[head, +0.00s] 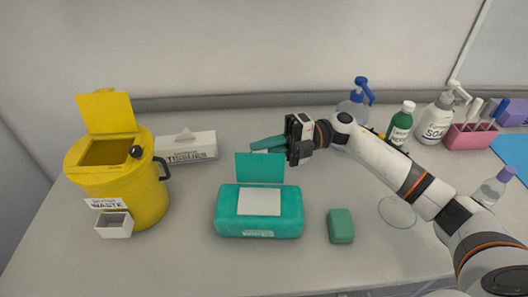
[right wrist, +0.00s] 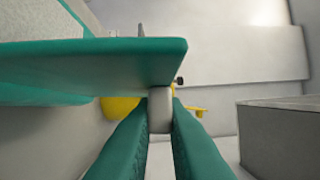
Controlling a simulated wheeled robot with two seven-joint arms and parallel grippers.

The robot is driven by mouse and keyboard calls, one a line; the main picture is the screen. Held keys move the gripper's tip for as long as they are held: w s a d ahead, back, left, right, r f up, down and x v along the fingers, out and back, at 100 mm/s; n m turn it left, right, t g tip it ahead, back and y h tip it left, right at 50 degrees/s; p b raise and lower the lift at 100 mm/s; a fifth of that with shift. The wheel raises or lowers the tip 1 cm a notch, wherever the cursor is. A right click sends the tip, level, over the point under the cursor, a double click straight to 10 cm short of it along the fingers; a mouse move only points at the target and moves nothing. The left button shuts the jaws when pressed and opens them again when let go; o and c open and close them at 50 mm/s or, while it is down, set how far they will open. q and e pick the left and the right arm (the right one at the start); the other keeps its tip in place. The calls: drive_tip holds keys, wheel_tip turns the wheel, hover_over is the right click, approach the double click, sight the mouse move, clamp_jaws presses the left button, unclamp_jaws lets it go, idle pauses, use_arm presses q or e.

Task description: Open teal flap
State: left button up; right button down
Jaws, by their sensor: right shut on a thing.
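The teal flap (head: 259,168) stands raised, roughly upright, at the back edge of a teal box (head: 226,222) with a pale panel on top. My right gripper (head: 264,147) reaches in from the right, behind the top of the flap. In the right wrist view the flap (right wrist: 100,62) spans the upper left. There the teal fingers (right wrist: 160,112) close around a small pale tab (right wrist: 160,108) beneath the flap's corner. In the head view the flap and fingers hide the tab's contact. My left gripper is not in view.
A yellow waste bin (head: 150,203) with its lid raised stands at left, a tissue box (head: 199,146) behind. A green block (head: 341,226) lies right of the teal box. Bottles, including a green one (head: 400,125), and a pink holder (head: 467,138) stand at right. The front table is clear.

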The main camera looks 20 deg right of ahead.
drive_tip(key=shift+w+f, duration=0.1)
drive_tip(key=shift+w, duration=0.1)
idle(0.4)
drive_tip(key=c, duration=1.5)
unclamp_jaws()
drive_tip(key=shift+o, duration=0.2)
drive_tip(key=shift+d, duration=0.1)
drive_tip(key=d+b, duration=0.3)
drive_tip(key=d, duration=0.9)
drive_tip(key=shift+f+b, duration=0.25)
drive_tip(key=shift+b, duration=0.1)
